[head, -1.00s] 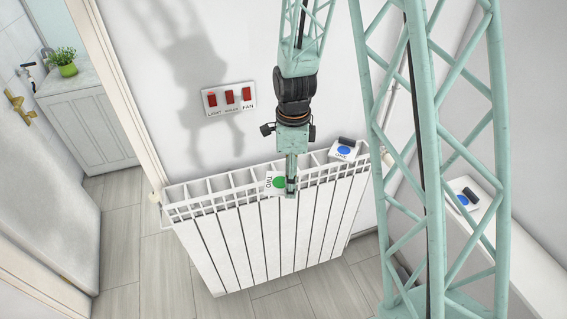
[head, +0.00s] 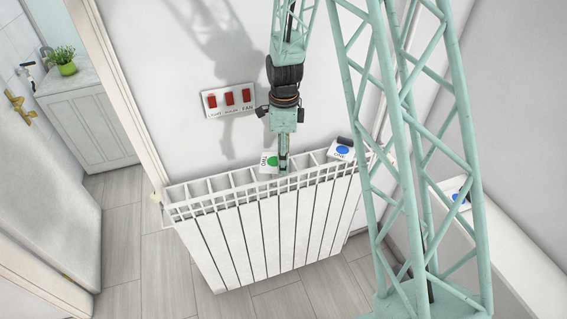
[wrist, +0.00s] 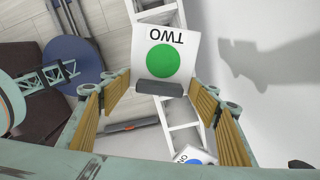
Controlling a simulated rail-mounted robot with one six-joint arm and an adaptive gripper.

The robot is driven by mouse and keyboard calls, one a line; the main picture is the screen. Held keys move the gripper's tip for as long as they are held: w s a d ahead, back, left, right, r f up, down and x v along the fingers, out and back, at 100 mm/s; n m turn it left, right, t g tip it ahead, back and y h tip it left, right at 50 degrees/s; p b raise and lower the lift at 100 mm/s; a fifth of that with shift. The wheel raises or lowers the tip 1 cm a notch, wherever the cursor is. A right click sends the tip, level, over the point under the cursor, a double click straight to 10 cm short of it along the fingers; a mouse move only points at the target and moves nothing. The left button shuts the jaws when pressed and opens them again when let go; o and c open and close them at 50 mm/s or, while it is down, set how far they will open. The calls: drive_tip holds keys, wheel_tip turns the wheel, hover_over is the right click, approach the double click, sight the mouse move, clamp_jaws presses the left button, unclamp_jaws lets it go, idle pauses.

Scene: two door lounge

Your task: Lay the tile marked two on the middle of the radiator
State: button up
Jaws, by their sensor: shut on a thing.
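The tile marked two (head: 265,162) is white with a green disc and a dark grey grip bar. It fills the upper middle of the wrist view (wrist: 145,42). My gripper (head: 283,170) is shut on its bar, with a finger at each end of the bar in the wrist view (wrist: 160,82). The tile is over the middle of the top of the white radiator (head: 265,235). I cannot tell whether it touches. The tile marked one (head: 341,151), with a blue disc, lies on the radiator's right end; part of it shows in the wrist view (wrist: 190,155).
A wall panel with three red switches (head: 229,98) is behind the radiator. Another blue-disc tile (head: 461,199) is on a white surface at right, partly behind my own lattice frame. The radiator's left end is bare. An open door (head: 45,190) stands at left.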

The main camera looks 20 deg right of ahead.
drive_tip(key=shift+w+d, duration=0.1)
drive_tip(key=shift+w, duration=0.35)
drive_tip(key=shift+f+p, duration=0.5)
drive_tip(key=shift+f, duration=1.3)
drive_tip(key=shift+f, duration=0.15)
drive_tip(key=o, duration=0.8)
drive_tip(key=shift+o, duration=0.2)
drive_tip(key=shift+r, duration=0.2)
drive_tip(key=shift+r+b, duration=0.55)
drive_tip(key=shift+r, duration=5.4)
